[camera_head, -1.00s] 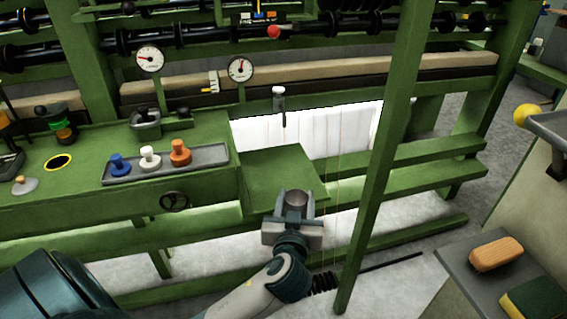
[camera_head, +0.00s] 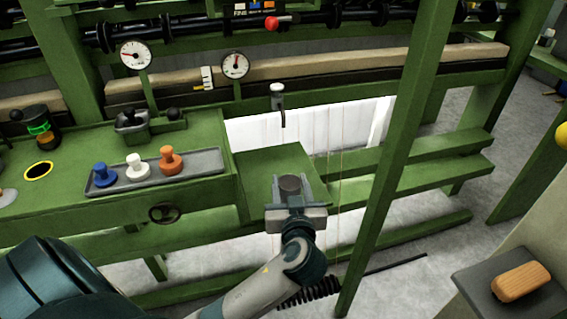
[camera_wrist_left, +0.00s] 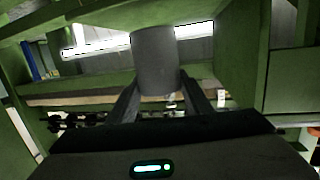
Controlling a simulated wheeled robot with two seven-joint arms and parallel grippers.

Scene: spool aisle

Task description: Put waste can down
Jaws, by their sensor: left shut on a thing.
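The waste can is a small dark grey cylinder (camera_head: 291,184) in the head view, over the front part of a low green shelf (camera_head: 262,165). It also shows large in the left wrist view (camera_wrist_left: 155,62), between the two fingers. My left gripper (camera_head: 293,200) is shut on the can. The gripper hides the can's lower part in the head view, so I cannot tell whether its base touches the shelf. My right gripper is not in view.
A grey tray (camera_head: 205,162) with blue, white and orange spools lies on the green bench to the left. A slanted green post (camera_head: 388,150) stands to the right of my left gripper. A small tap-like fitting (camera_head: 278,97) hangs behind the shelf.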

